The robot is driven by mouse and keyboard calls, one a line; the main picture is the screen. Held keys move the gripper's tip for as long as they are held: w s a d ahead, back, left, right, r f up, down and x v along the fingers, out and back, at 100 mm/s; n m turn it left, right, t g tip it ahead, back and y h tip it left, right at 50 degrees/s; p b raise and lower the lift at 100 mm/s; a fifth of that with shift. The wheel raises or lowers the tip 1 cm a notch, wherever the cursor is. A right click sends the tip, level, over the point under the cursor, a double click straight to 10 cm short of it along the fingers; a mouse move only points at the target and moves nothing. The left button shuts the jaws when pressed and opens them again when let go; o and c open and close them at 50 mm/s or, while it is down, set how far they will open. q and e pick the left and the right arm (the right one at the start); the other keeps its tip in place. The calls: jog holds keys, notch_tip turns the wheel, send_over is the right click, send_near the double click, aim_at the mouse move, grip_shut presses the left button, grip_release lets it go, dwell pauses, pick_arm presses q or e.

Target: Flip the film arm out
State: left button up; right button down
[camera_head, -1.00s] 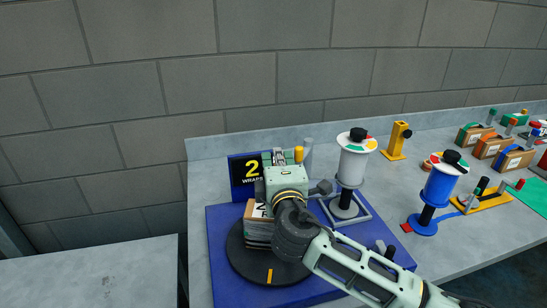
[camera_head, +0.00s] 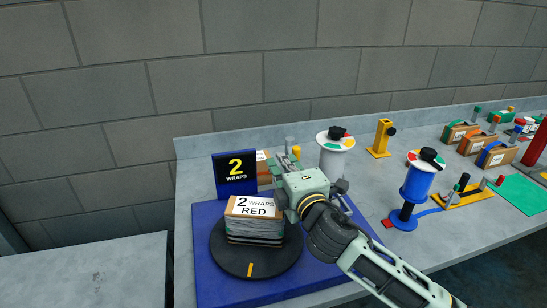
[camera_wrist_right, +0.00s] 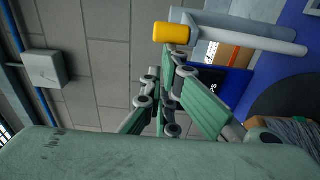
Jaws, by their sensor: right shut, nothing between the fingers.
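The film arm shows in the right wrist view as a grey bar (camera_wrist_right: 250,32) with a yellow knob (camera_wrist_right: 171,34) at its end. In the head view only a bit of the yellow knob (camera_head: 297,151) shows behind my right gripper (camera_head: 285,160). My right gripper is shut and empty, its fingertips (camera_wrist_right: 163,78) close to the yellow knob; I cannot tell whether they touch. A stack of wrapped packs labelled "2 WRAPS RED" (camera_head: 254,207) sits on the dark turntable (camera_head: 256,262). A white film roll (camera_head: 333,160) stands right of the gripper. My left gripper is not in view.
The blue base plate (camera_head: 210,290) carries the turntable, and a "2 WRAPS" sign (camera_head: 235,172) stands behind. A yellow post (camera_head: 381,139), a blue film roll (camera_head: 418,184) and several cartons (camera_head: 495,155) stand to the right. A grey surface (camera_head: 85,275) lies at the lower left.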

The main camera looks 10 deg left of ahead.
jog(key=d, duration=0.2)
jog(key=shift+w+d, duration=0.15)
jog(key=shift+d, duration=0.15)
dwell(0.3)
